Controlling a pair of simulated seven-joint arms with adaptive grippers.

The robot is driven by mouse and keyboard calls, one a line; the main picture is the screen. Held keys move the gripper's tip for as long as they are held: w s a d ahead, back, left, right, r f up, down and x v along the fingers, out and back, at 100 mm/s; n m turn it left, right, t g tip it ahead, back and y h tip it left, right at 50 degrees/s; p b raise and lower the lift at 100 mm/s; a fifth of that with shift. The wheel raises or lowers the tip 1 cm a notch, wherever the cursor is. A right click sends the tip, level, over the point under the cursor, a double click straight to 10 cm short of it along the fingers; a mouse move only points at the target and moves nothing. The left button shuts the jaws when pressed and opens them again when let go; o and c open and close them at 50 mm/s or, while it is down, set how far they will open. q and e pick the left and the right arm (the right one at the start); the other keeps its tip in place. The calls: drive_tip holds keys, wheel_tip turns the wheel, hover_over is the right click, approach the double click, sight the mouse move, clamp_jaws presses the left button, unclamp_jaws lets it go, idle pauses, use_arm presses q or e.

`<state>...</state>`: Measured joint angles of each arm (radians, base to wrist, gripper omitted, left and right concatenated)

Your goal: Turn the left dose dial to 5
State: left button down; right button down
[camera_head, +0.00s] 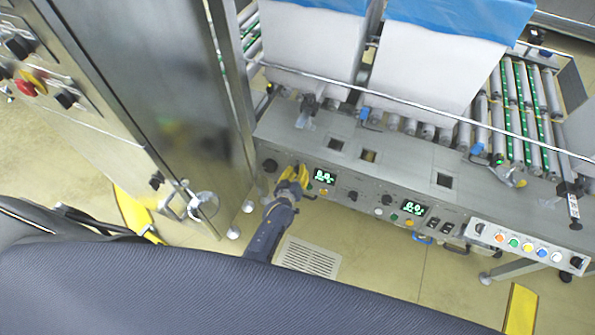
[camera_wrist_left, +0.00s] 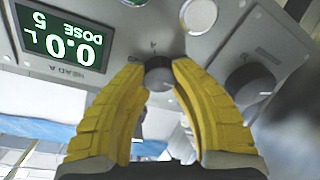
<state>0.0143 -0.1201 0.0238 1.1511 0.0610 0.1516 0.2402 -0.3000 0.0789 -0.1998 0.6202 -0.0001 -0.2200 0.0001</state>
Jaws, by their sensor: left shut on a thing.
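The left dose dial (camera_wrist_left: 158,75) is a dark round knob on the grey panel, between my yellow fingertips in the left wrist view. My left gripper (camera_wrist_left: 158,82) is shut on it. In the head view my left gripper (camera_head: 291,174) is at the panel front and covers most of the dial. The left display (camera_head: 323,177) is beside it with green digits. In the wrist view this display (camera_wrist_left: 65,38) appears upside down, labelled HEAD A, and seems to read DOSE 5 and 0.0 L. My right gripper is not in view.
Another dark knob (camera_wrist_left: 250,85) is close beside my fingers; it shows in the head view too (camera_head: 270,165). A second display (camera_head: 414,208) and a coloured button row (camera_head: 528,246) are further right. A steel cabinet (camera_head: 150,90) stands left of my arm.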

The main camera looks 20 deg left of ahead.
use_arm(q)
drive_tip(key=shift+r, duration=0.1)
drive_tip(key=c, duration=1)
unclamp_jaws()
drive_tip(key=shift+o, duration=0.2)
drive_tip(key=v, duration=1.2)
